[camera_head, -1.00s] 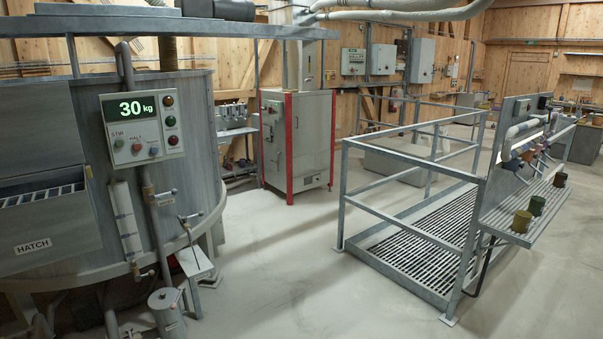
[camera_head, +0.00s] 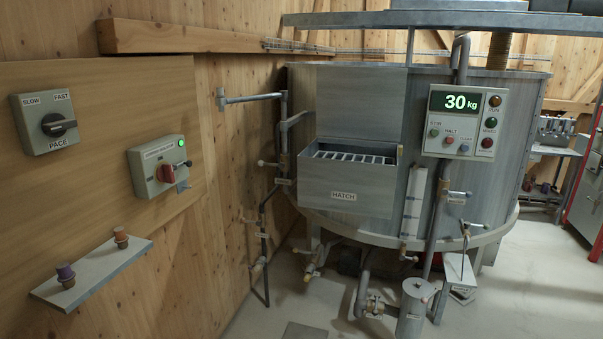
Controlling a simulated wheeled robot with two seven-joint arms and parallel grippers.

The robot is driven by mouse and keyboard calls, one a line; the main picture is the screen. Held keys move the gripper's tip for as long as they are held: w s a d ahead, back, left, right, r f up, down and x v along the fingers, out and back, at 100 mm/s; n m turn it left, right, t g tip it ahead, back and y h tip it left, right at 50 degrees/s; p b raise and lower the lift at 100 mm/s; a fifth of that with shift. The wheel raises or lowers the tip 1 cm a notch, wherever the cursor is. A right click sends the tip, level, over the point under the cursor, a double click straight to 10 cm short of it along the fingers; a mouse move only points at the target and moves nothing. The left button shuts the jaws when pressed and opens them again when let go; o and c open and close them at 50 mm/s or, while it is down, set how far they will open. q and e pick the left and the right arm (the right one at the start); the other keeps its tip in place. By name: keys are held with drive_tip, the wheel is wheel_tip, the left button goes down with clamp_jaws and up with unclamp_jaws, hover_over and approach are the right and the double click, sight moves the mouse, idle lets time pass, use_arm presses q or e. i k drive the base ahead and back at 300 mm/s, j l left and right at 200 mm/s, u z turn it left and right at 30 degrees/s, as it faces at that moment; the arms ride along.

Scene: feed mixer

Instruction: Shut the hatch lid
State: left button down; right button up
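The hatch (camera_head: 345,196) is a grey metal box labelled HATCH on the front of the round mixer tank (camera_head: 310,105). Its lid (camera_head: 361,103) stands raised, upright against the tank wall behind the opening. A slatted grate (camera_head: 352,156) shows in the open top of the hatch. Neither of my grippers is in the head view.
A control panel (camera_head: 463,123) reading 30 kg is right of the lid. Pipes and valves (camera_head: 264,215) stand left of the tank. On the left wall are a pace dial box (camera_head: 46,122), a red-knobbed switch box (camera_head: 160,165) and a small shelf (camera_head: 94,273). The floor at right (camera_head: 545,290) is clear.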

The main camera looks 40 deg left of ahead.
sight(353, 102)
drive_tip(key=i+l+u, duration=0.15)
drive_tip(key=u, duration=0.25)
drive_tip(key=i+l+u, duration=0.25)
drive_tip(key=u, duration=0.15)
drive_tip(key=i+l+u, duration=0.15)
drive_tip(key=l+u, duration=0.25)
drive_tip(key=i+l+u, duration=0.1)
drive_tip(key=l+u, duration=0.15)
drive_tip(key=u, duration=0.2)
drive_tip(key=i+l, duration=0.1)
drive_tip(key=l, duration=0.4)
drive_tip(key=i+l+u, duration=0.1)
drive_tip(key=l, duration=0.35)
drive_tip(key=i+l, duration=0.1)
drive_tip(key=l, duration=0.4)
